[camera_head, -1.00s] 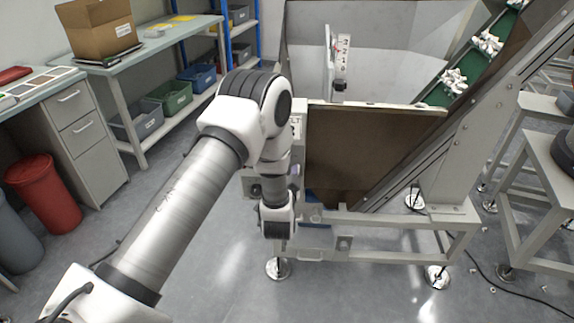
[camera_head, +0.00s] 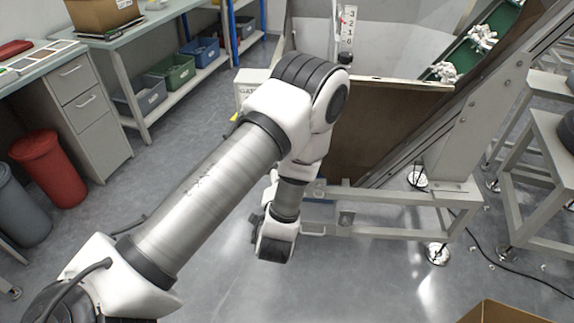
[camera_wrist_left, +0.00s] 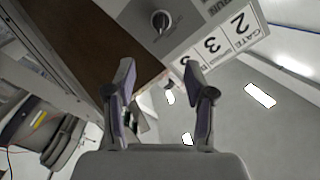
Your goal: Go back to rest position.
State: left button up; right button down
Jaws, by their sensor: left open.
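My left arm comes in from the left of the head view and bends down in front of the machine; its gripper is hidden there behind the wrist. In the left wrist view my left gripper (camera_wrist_left: 160,75) is open, with nothing between its two fingers. Beyond the fingertips is a grey panel (camera_wrist_left: 190,35) with a dark rotary knob (camera_wrist_left: 161,22) and a label strip (camera_wrist_left: 227,38) reading GATE with numbers. The fingers appear apart from the panel. My right gripper is in neither view.
The machine's brown panel (camera_head: 375,130) and frame (camera_head: 400,196) stand close to the arm. A green conveyor (camera_head: 465,58) carries white parts. A red bin (camera_head: 48,165) stands at left, and a cardboard box (camera_head: 500,312) at the bottom right edge.

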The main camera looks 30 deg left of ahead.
pick_arm(q)
jog(key=s+d+f+n+g+h+p, duration=0.1)
jog(key=s+f+g+h+p, duration=0.4)
jog(key=s+f, duration=0.5)
jog(key=s+d+f+n+g+h, duration=0.1)
jog(key=s+d+f+g, duration=0.2)
jog(key=s+g, duration=0.2)
jog(key=s+d+f+n+g+h, duration=0.2)
jog(key=s+g, duration=0.4)
jog(key=s, duration=0.6)
notch_tip(320, 180, down, 2)
jog(key=shift+s+d+f, duration=0.1)
jog(key=shift+s+d, duration=0.05)
jog(key=shift+d, duration=0.6)
dwell(2.7)
dwell(1.6)
